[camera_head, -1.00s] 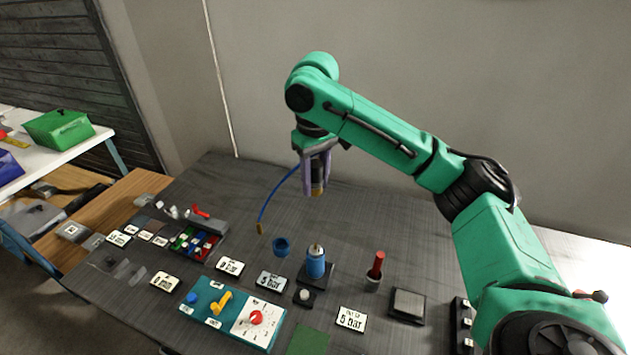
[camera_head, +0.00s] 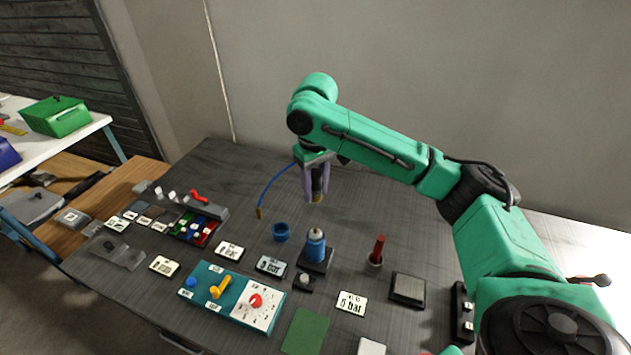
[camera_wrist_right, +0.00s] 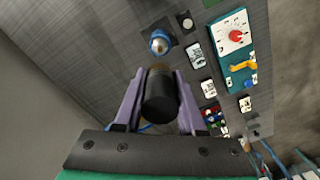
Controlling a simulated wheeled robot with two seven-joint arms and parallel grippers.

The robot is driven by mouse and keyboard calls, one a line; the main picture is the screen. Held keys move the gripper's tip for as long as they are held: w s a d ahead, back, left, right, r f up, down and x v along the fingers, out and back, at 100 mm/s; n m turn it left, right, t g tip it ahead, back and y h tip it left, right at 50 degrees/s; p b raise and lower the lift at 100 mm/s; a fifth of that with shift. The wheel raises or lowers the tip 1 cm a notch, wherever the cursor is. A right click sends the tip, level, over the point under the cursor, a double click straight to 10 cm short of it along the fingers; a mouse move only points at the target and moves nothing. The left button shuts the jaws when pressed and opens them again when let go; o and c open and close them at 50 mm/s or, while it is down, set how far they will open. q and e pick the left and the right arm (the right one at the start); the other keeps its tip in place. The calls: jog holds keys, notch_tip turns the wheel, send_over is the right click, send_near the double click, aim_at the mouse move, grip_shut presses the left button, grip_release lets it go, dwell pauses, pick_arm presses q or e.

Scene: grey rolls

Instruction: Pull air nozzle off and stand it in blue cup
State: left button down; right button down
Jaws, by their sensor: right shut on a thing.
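My right gripper (camera_head: 316,198) is shut on a dark cylindrical piece with a brass-coloured end, probably the air nozzle; it shows black between the purple fingers in the wrist view (camera_wrist_right: 159,97). The piece hangs roughly upright above the table, apart from the blue cup. The blue cup (camera_head: 281,232) stands on the table, below and left of the gripper. A thin blue hose (camera_head: 270,186) with a brass end curves down left of the gripper; whether it joins the held piece is unclear. My left gripper is out of view.
A blue bottle-like fitting (camera_head: 316,246) stands on a dark base near the cup. A red-handled piece (camera_head: 377,251) stands upright to the right. A teal panel (camera_head: 213,278) with knobs, label cards and a divided tray of small parts (camera_head: 198,228) lie in front and left.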

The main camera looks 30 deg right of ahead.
jog(key=shift+f+b, duration=0.65)
jog(key=shift+f, duration=3.3)
